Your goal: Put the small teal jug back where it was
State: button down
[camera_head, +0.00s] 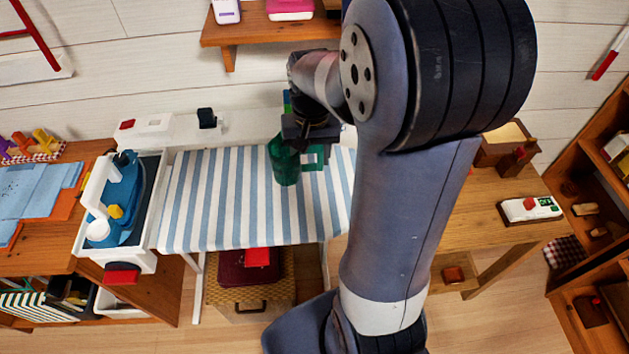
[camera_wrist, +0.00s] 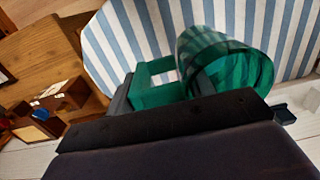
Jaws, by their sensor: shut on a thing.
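The small teal jug (camera_head: 284,163) is in my gripper (camera_head: 306,140), over the blue-and-white striped cloth (camera_head: 225,205). In the wrist view the jug (camera_wrist: 228,62) is a see-through green-teal cylinder with a squared handle (camera_wrist: 155,88). My gripper (camera_wrist: 130,95) is shut on the jug at its handle side; the fingers are partly hidden by the dark gripper body. I cannot tell whether the jug's base touches the cloth or hangs just above it.
A wooden shelf (camera_head: 270,27) hangs above at the back. A wooden table (camera_head: 480,215) with a white-and-red device (camera_head: 530,209) stands to the right. The cloth around the jug is clear.

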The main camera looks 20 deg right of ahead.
aim_at(313, 166)
jog(key=f, duration=0.5)
jog(key=shift+s+d+f, duration=0.1)
jog(key=shift+d, duration=0.15)
jog(key=shift+f+p, duration=0.3)
jog(key=shift+f, duration=2)
jog(key=shift+f, duration=0.1)
jog(key=shift+f, duration=0.15)
jog(key=c, duration=0.6)
grip_release()
notch_tip(313, 166, up, 12)
jog(key=shift+d+r, duration=0.1)
jog(key=shift+r, duration=0.15)
